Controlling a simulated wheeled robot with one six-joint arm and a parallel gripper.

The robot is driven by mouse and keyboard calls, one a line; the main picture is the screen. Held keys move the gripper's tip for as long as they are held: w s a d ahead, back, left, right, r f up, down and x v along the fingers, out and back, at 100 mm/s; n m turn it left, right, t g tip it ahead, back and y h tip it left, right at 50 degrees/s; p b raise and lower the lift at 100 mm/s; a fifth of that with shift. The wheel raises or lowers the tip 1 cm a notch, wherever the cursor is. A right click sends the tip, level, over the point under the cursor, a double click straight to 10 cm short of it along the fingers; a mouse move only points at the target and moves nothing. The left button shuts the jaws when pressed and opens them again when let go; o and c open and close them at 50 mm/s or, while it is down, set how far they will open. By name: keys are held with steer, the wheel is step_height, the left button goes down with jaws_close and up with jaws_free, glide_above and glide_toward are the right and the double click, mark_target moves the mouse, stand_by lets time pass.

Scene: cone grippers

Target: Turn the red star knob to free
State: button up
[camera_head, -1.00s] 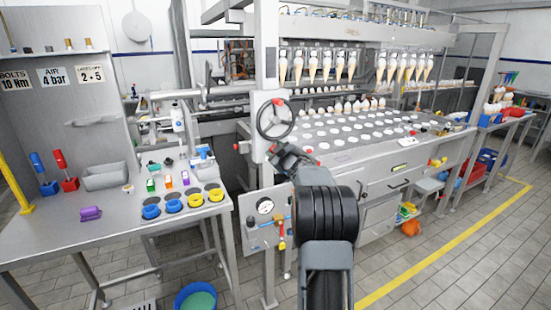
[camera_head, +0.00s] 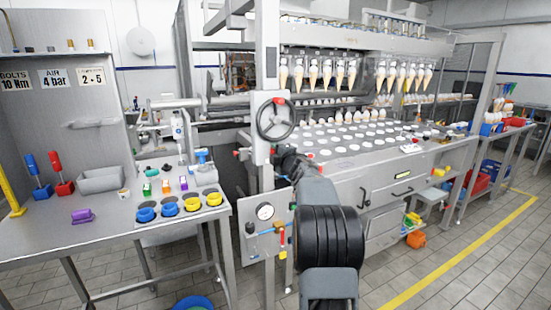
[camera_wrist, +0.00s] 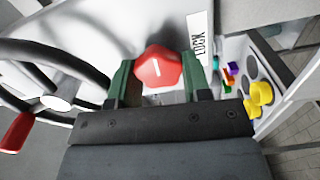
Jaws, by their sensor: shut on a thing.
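The red star knob (camera_wrist: 157,68) is in the upper middle of the wrist view, with a short white mark on its face. My gripper (camera_wrist: 158,77) has one green finger on each side of the knob and is shut on it. A white label (camera_wrist: 201,42) beside the knob reads LOCK, turned sideways in this view. In the head view my gripper (camera_head: 280,158) is at the machine's post, just below the handwheel (camera_head: 276,118). The knob is hidden there behind my gripper and arm.
The black handwheel also shows close at the left of the wrist view (camera_wrist: 62,60), with a red handle (camera_wrist: 16,132). A gauge panel (camera_head: 266,232) hangs below my gripper. A steel bench (camera_head: 110,235) with small coloured parts stands at the left.

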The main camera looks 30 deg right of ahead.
steer(key=shift+n+b, duration=0.3)
steer(key=shift+n, duration=0.4)
steer(key=o, duration=0.9)
steer(key=s, duration=0.4)
steer(key=s+a+b, duration=0.1)
steer(key=s, duration=0.4)
steer(key=s+a, duration=0.1)
steer(key=s, duration=0.3)
steer(key=shift+s, duration=0.35)
steer(key=shift+d, duration=0.1)
